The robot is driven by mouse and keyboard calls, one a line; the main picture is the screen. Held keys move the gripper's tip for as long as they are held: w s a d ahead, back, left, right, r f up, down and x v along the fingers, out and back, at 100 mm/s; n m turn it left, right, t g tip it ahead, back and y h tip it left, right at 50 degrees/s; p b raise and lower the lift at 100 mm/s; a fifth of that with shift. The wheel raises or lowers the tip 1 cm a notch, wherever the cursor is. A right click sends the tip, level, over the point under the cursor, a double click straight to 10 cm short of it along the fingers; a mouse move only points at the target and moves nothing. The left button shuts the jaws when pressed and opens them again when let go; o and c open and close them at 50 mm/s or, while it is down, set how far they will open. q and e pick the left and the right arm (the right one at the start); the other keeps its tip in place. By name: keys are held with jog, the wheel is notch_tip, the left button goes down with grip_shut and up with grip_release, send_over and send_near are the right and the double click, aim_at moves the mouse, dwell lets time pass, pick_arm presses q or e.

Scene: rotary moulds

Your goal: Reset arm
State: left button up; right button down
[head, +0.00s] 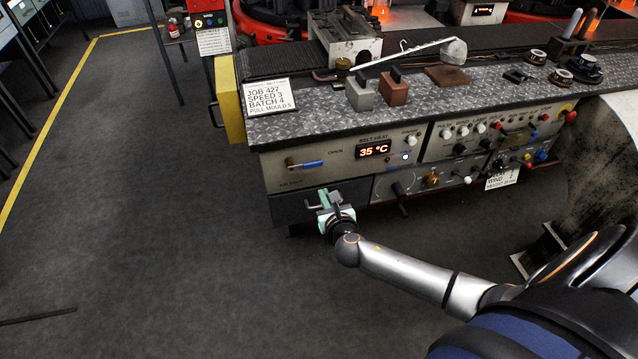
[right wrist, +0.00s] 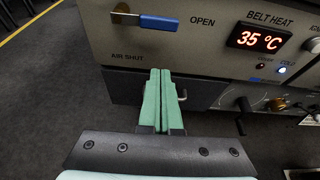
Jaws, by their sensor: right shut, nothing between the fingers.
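My right gripper (head: 328,200) is in front of the dark lower drawer-like front (head: 290,212) at the left end of the machine. Its green fingers are shut together with nothing between them, as the right wrist view (right wrist: 160,100) shows. A thin metal handle (right wrist: 183,94) on the dark front shows just beside the fingers; whether they touch it I cannot tell. My right arm reaches in from the lower right, stretched out low over the floor. My left gripper is in neither view.
Above the gripper is a panel with a blue-handled lever (head: 305,164) marked OPEN and AIR SHUT, and a display (head: 374,150) reading 35 °C. Knobs and switches fill the panel to the right. The metal bench top (head: 330,122) holds blocks and a sign.

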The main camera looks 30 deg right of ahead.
jog(key=shift+v, duration=1.6)
jog(key=shift+f, duration=0.1)
jog(key=s+a+f+m+g+y, duration=0.2)
jog(key=s+a+m, duration=0.4)
jog(key=s+m, duration=0.4)
jog(key=s+a+f+m+g+y, duration=0.2)
jog(key=s+a+f+m+y, duration=0.2)
jog(key=m, duration=1.7)
jog(key=s+a+p, duration=0.1)
jog(key=s+a, duration=0.2)
jog(key=s, duration=0.3)
jog(key=shift+s+f, duration=0.25)
jog(key=shift+f, duration=0.1)
